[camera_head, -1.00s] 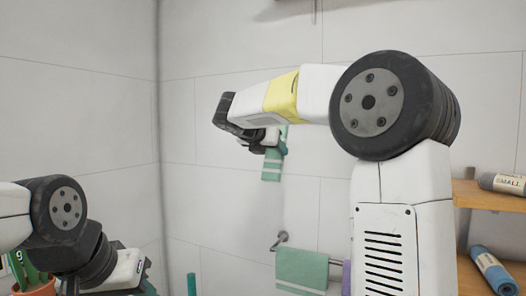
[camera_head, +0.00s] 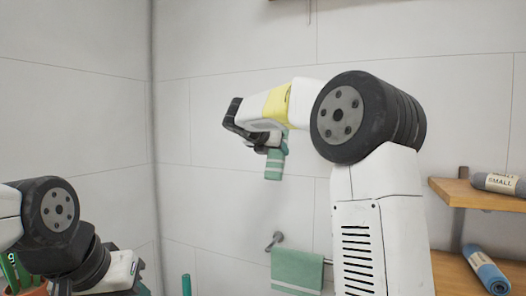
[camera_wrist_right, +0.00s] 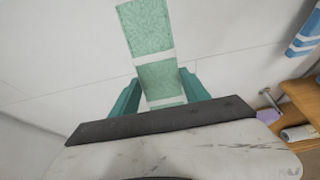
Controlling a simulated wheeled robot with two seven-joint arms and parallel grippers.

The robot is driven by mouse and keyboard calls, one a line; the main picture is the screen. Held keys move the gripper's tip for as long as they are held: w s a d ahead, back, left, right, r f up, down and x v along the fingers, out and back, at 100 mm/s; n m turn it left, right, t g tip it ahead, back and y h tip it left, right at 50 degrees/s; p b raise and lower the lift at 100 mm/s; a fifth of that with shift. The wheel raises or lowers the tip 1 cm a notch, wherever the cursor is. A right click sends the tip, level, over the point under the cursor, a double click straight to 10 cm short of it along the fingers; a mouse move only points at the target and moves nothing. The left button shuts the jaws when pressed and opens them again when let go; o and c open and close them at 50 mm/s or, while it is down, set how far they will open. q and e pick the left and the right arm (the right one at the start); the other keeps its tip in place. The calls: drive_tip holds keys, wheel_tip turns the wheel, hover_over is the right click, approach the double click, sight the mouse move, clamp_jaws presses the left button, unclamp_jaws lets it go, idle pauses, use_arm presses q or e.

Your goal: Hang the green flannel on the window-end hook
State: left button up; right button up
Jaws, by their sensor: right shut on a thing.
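The green flannel (camera_head: 274,165), with pale stripes, hangs below my right gripper (camera_head: 268,142) in front of the pale wall. In the right wrist view the flannel (camera_wrist_right: 150,45) is a narrow strip between the teal fingers of the right gripper (camera_wrist_right: 160,98), which is shut on it. The flannel is clear of any hook that I can see. I cannot make out the window-end hook for certain. My left gripper (camera_head: 135,275) is low at the left, cut off by the bottom edge, and its jaws do not show clearly.
A green towel (camera_head: 297,270) hangs on a wall rail (camera_head: 275,239) below the held flannel. Wooden shelves (camera_head: 480,195) with a grey roll (camera_head: 498,184) and a blue roll (camera_head: 486,269) stand at the right. A blue-and-white striped cloth (camera_wrist_right: 305,36) shows in the right wrist view.

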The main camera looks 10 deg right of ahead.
drive_tip(key=shift+w+d+f, duration=0.2)
drive_tip(key=shift+w+d, duration=0.5)
drive_tip(key=shift+w, duration=0.35)
drive_tip(key=shift+w+d+f, duration=0.25)
drive_tip(key=shift+w+f, duration=0.1)
drive_tip(key=shift+f, duration=0.15)
drive_tip(key=shift+w+f, duration=0.1)
drive_tip(key=shift+f, duration=0.2)
drive_tip(key=shift+f, duration=0.15)
drive_tip(key=o, duration=1.5)
drive_tip(key=shift+c, duration=0.2)
